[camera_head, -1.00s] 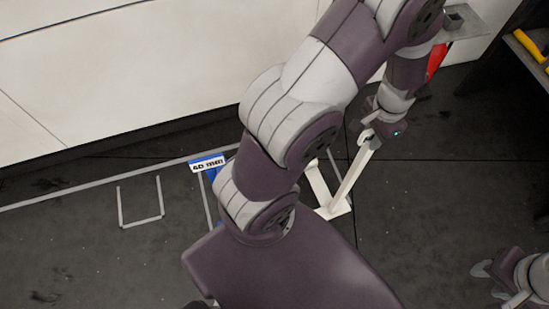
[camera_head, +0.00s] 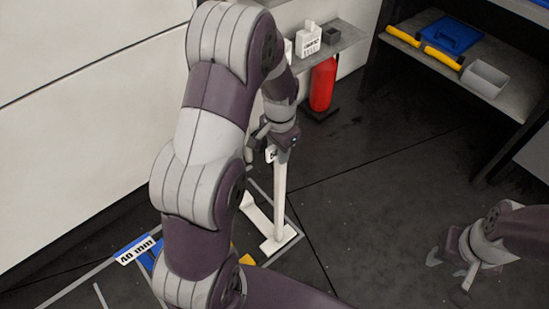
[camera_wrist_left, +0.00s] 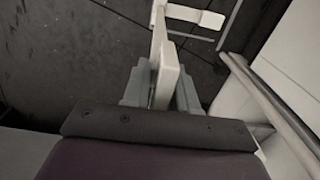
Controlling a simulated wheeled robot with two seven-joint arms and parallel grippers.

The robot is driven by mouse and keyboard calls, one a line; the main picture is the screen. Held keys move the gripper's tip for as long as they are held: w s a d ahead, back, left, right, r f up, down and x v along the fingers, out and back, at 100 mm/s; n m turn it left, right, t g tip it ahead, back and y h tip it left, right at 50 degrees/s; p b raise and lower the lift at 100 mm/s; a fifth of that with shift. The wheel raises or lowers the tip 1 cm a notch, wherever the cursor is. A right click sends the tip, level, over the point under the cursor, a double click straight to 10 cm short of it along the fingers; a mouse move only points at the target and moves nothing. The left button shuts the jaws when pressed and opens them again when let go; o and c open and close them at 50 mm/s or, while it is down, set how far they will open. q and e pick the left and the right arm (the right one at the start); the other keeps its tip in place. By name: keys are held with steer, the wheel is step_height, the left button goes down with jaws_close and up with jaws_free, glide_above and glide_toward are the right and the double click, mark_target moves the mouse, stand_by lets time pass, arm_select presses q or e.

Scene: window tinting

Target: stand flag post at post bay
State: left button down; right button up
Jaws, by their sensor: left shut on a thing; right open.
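The white flag post (camera_head: 280,200) stands near upright in the head view, with flat white feet (camera_head: 279,239) at its lower end. I cannot tell whether the feet touch the floor. My left gripper (camera_head: 273,143) is shut on the upper part of the post. In the left wrist view, the post (camera_wrist_left: 166,75) runs between the two grey fingers (camera_wrist_left: 160,88). Grey floor tape (camera_head: 287,206) outlines an area around the feet; my left arm hides part of it. My right gripper (camera_head: 452,273) is open and empty at the lower right.
A blue and white lettered sign (camera_head: 136,250) is at the lower left. A red extinguisher (camera_head: 323,85) stands below a wall shelf (camera_head: 345,38) behind the post. A dark shelf unit (camera_head: 505,95) is at the right. Dark floor between post and right gripper is clear.

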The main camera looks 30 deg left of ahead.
arm_select(q)
steer(key=f, duration=0.2)
steer(key=w+a+f+b, duration=0.1)
steer(key=w+a+f, duration=0.1)
steer(key=f, duration=0.1)
steer(key=shift+f+b, duration=0.3)
steer(key=shift+b, duration=0.05)
steer(key=c, duration=0.9)
jaws_free()
steer(key=shift+f, duration=0.15)
step_height(320, 180, up, 12)
steer(key=p, duration=0.4)
steer(key=s+d+n, duration=0.1)
steer(key=s+d, duration=0.1)
steer(key=s, duration=0.3)
steer(key=s+d+r+n+t, duration=0.1)
steer(key=s+d+n, duration=0.1)
steer(key=s, duration=0.3)
steer(key=s+d+n, duration=0.1)
steer(key=s+d, duration=0.2)
steer(key=s, duration=0.2)
steer(key=shift+d+r, duration=0.35)
